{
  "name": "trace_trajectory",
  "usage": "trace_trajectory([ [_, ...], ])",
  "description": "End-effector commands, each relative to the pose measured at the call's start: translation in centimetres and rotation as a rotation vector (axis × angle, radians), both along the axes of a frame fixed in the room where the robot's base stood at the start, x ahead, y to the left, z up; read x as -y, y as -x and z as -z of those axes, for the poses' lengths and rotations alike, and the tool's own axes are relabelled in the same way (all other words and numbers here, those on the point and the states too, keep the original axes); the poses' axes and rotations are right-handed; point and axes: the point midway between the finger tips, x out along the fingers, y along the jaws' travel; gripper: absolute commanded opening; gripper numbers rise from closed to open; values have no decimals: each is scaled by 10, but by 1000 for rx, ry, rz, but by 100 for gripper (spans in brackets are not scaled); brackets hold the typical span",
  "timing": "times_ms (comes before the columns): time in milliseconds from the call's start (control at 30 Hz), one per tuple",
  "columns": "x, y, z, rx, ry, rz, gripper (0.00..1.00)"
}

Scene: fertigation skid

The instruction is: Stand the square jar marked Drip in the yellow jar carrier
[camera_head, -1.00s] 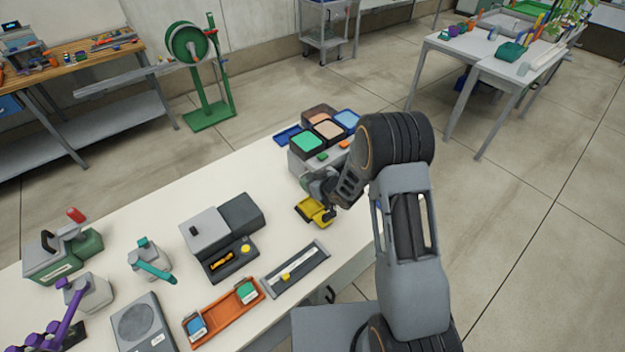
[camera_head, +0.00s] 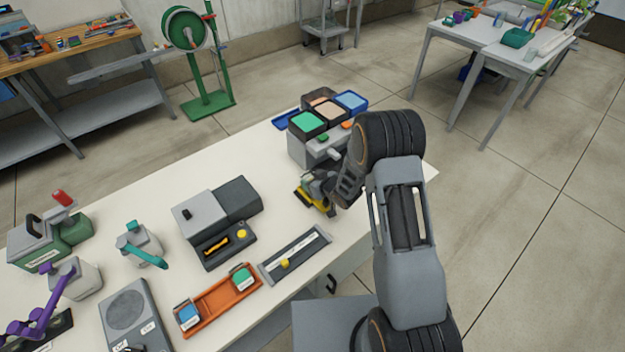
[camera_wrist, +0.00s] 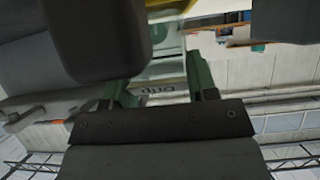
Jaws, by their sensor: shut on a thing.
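My gripper (camera_head: 322,190) is at the far right end of the bench, over the yellow jar carrier (camera_head: 303,196), and hides much of it. In the wrist view my gripper (camera_wrist: 158,88) is shut on a pale square jar (camera_wrist: 155,91) whose label reads Drip, seen upside down. A strip of the yellow carrier (camera_wrist: 165,69) shows just beyond the jar. Whether the jar's base touches the carrier's floor cannot be seen.
A grey unit with coloured square bins (camera_head: 308,124) stands just behind the carrier. An orange tray (camera_head: 217,303) with blue-topped and green-topped jars, a slide gauge (camera_head: 295,254) and a grey-black device (camera_head: 218,215) lie nearer.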

Motion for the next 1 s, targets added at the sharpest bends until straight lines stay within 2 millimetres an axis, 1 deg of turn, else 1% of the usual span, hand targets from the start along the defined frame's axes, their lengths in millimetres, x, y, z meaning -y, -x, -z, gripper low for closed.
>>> trace_trajectory([
  [33,0,0,6,1,-1,0,0],
  [100,0,0,8,1,0,0,0],
  [433,0,0,8,1,0,0,0],
  [467,0,0,8,1,0,0,54],
  [767,0,0,8,1,0,0,82],
  [1000,0,0,8,0,1,0,82],
])
